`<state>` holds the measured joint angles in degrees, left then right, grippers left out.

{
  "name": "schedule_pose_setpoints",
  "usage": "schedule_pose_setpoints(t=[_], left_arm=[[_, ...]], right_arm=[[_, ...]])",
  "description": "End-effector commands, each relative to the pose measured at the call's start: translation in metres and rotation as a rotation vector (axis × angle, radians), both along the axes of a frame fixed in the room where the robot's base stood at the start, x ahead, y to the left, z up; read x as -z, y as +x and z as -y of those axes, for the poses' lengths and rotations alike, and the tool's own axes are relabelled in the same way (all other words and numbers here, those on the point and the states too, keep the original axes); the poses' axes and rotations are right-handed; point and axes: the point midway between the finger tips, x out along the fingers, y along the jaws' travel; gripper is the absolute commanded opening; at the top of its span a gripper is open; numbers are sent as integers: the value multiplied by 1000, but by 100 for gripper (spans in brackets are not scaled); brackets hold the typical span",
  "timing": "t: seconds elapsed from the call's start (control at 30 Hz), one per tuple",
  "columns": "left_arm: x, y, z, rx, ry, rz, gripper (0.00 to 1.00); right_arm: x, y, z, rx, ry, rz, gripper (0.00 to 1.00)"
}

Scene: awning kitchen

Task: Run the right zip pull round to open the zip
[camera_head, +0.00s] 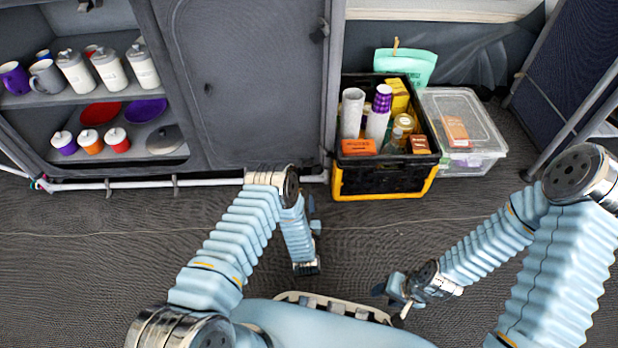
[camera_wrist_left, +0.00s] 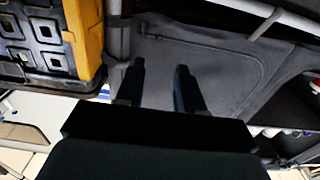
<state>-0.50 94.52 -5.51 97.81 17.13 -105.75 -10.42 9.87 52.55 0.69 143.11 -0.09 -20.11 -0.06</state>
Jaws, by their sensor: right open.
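The grey fabric door panel (camera_head: 250,80) of the cupboard unit hangs closed in the middle of the head view. A small dark tab (camera_head: 318,33) shows near its upper right edge; I cannot tell if it is the right zip pull. The zip line is too fine to make out. My left gripper (camera_head: 314,210) is low in front of the panel's lower right corner. In the left wrist view its two fingers (camera_wrist_left: 160,88) are apart, with nothing between them, facing grey fabric (camera_wrist_left: 210,60). My right gripper (camera_head: 391,299) is open and empty above the floor, away from the panel.
A black and yellow crate (camera_head: 385,186) of bottles and boxes stands right of the panel, beside a clear plastic box (camera_head: 480,120). Open shelves (camera_head: 60,100) with cups, canisters and plates are at left. Dark floor (camera_head: 90,240) lies free in front.

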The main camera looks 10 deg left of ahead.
Motion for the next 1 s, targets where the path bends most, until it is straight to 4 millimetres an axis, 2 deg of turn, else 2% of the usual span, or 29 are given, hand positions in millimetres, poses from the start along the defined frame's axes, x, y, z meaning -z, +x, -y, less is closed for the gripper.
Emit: schedule_pose_setpoints(t=[0.17, 0.4, 0.6, 0.8, 1.0], left_arm=[[1, 23, -7, -2, 2, 7, 37], [1, 77, -23, -2, 2, 7, 37], [2, 112, -33, -1, 1, 3, 37], [0, 129, -38, 0, 0, 1, 37], [0, 130, -38, 0, 0, 0, 37]], right_arm=[[7, 0, 0, 0, 0, 1, 47], [20, 1, 0, 3, -1, 4, 47], [29, 1, 1, 3, -2, 6, 47], [33, 2, 1, 5, -2, 7, 47], [32, 2, 1, 5, -2, 7, 47]])
